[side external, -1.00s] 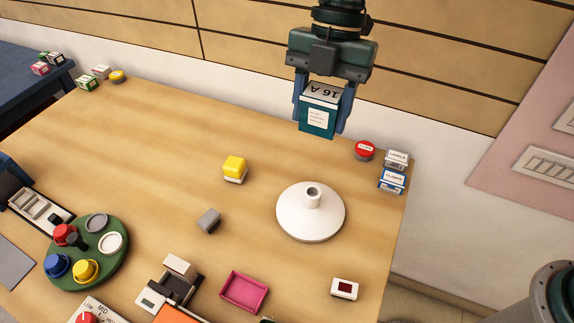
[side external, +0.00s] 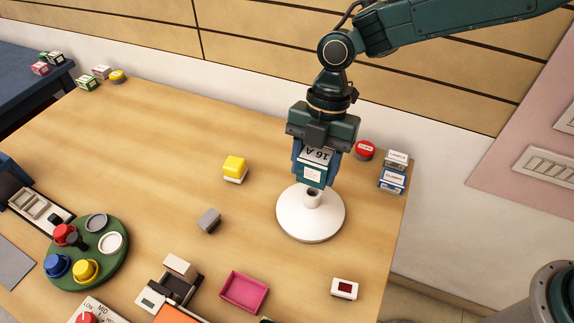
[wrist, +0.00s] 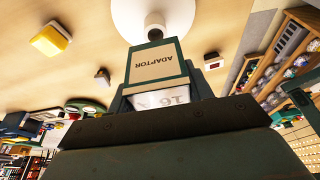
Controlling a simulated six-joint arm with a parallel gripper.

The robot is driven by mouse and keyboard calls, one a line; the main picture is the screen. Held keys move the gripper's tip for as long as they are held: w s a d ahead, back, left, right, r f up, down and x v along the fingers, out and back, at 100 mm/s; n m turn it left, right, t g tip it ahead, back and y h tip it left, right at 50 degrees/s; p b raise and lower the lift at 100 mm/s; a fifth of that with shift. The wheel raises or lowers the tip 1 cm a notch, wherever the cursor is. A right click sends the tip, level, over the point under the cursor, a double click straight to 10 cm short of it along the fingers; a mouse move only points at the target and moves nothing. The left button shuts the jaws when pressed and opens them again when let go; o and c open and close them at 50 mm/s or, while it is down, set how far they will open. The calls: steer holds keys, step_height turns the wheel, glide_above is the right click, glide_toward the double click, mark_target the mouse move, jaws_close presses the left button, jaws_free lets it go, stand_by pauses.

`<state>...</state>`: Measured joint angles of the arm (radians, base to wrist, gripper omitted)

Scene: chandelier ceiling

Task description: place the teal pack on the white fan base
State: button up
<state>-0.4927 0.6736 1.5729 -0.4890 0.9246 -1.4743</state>
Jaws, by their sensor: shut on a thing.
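The teal pack (side external: 312,175) has a white label on its front and a pale top marked 16 A. My gripper (side external: 317,172) is shut on the pack, with blue fingers at its two sides. The white fan base (side external: 306,224) is a round disc with a short central post, standing on the wooden table. The pack is just above the post and covers part of the base's far side; I cannot tell whether they touch. In the wrist view the pack (wrist: 158,66) shows a face reading ADAPTOR, with the white base (wrist: 130,18) beyond it.
A red button-like thing (side external: 365,150) and blue-and-white boxes (side external: 392,181) stand right of the base, near the table edge. A yellow-and-white block (side external: 235,168) and a grey block (side external: 208,220) lie to its left. A pink tray (side external: 243,291) is in front.

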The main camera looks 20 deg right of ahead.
mark_target(313, 181)
steer(key=shift+f, duration=2.1)
steer(key=shift+f, duration=0.15)
steer(key=o, duration=1)
steer(key=shift+c, duration=0.2)
steer(key=v, duration=1.2)
steer(key=shift+d+r, duration=0.1)
steer(key=shift+r, duration=0.1)
